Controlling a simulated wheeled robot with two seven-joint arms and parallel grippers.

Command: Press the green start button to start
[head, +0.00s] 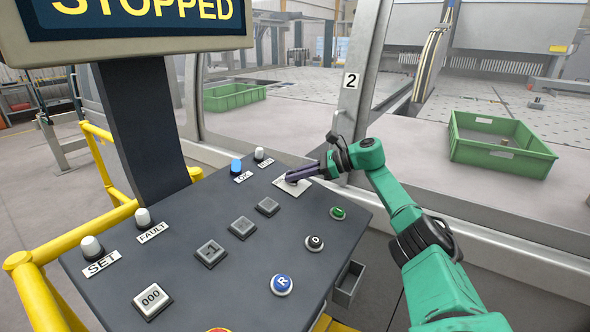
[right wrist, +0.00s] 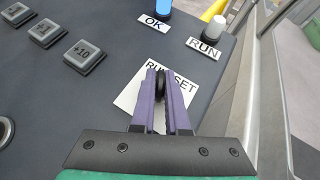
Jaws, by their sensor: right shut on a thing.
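The green start button (head: 338,213) is a small round button near the right edge of the dark control panel (head: 190,290). My right gripper (head: 292,178) is above and to the left of it, at the panel's far edge. In the right wrist view its purple fingers (right wrist: 162,76) are shut on a black selector knob (right wrist: 160,88). The knob stands on a white plate (right wrist: 127,98) lettered RUN and SET, partly hidden by the fingers. The green button does not show in the right wrist view. My left gripper is out of view.
A display (head: 130,25) above the panel reads STOPPED. A black button (head: 314,242) and a blue R button (head: 281,284) are near the green one. OK (head: 236,167) and RUN (head: 259,154) lamps stand beyond the knob; the OK lamp is blue. Yellow rails (head: 75,230) border the left.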

